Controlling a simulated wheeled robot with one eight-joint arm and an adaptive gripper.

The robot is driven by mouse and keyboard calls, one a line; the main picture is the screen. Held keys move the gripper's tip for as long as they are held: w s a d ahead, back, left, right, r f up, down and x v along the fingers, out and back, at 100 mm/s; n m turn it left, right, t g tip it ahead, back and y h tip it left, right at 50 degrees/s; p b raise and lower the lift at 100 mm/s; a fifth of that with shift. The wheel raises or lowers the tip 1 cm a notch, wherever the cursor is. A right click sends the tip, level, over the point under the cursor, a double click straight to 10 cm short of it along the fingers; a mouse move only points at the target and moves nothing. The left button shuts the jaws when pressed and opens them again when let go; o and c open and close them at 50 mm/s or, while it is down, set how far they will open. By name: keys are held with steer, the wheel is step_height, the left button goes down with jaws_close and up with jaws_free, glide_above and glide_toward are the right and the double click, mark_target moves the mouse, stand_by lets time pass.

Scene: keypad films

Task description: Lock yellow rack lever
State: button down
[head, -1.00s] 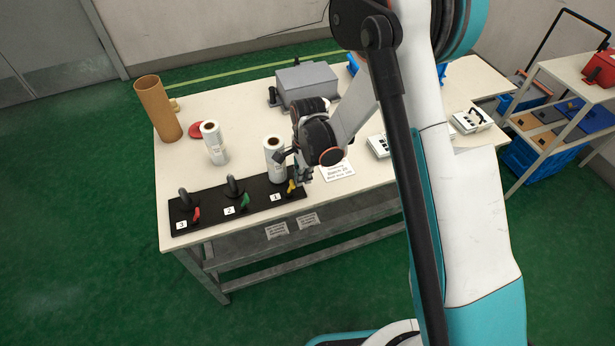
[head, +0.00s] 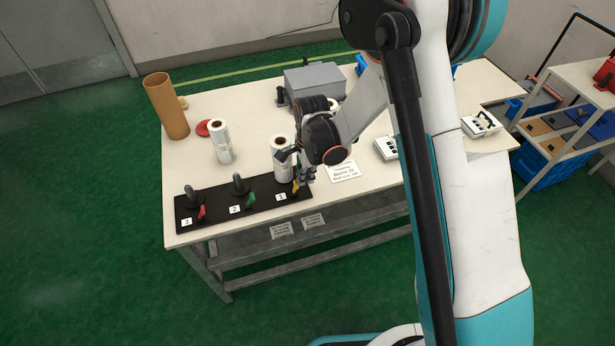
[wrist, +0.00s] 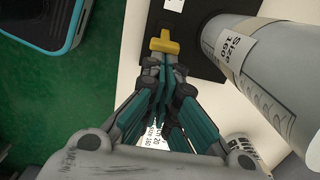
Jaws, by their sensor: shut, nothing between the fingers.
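The black rack base (head: 218,209) lies along the table's front edge, with positions marked 3, 2 and 1. The yellow lever (head: 296,187) is at position 1, the right end. In the wrist view the yellow lever (wrist: 165,43) shows as a T-shaped piece just beyond my fingertips. My gripper (head: 304,178) is shut and empty, close beside the lever; it also shows in the wrist view (wrist: 160,66). Whether the fingertips touch the lever I cannot tell. A white film roll (head: 281,168) stands upright at position 1, close beside my gripper, partly hidden by my wrist.
The red lever (head: 202,212) and green lever (head: 250,200) are at positions 3 and 2. Another roll (head: 221,142), a brown tube (head: 167,107), a red disc (head: 203,128), a grey box (head: 314,80) and a white keypad box (head: 386,148) stand on the table.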

mark_target(296, 182)
steer(key=shift+s+a+r, duration=0.1)
steer(key=shift+a+r, duration=0.1)
steer(key=shift+a, duration=0.2)
steer(key=shift+s+a+r, duration=0.1)
steer(key=shift+a+r, duration=0.05)
steer(key=shift+a, duration=0.25)
steer(key=shift+s+a+r+h+b, duration=0.2)
steer(key=shift+a+h+b, duration=0.2)
steer(key=shift+a+h, duration=0.4)
steer(key=shift+w+d, duration=0.1)
steer(key=shift+d, duration=0.25)
steer(key=shift+a, duration=0.1)
steer(key=shift+r, duration=0.15)
steer(key=shift+r+p, duration=0.4)
steer(key=shift+r, duration=0.25)
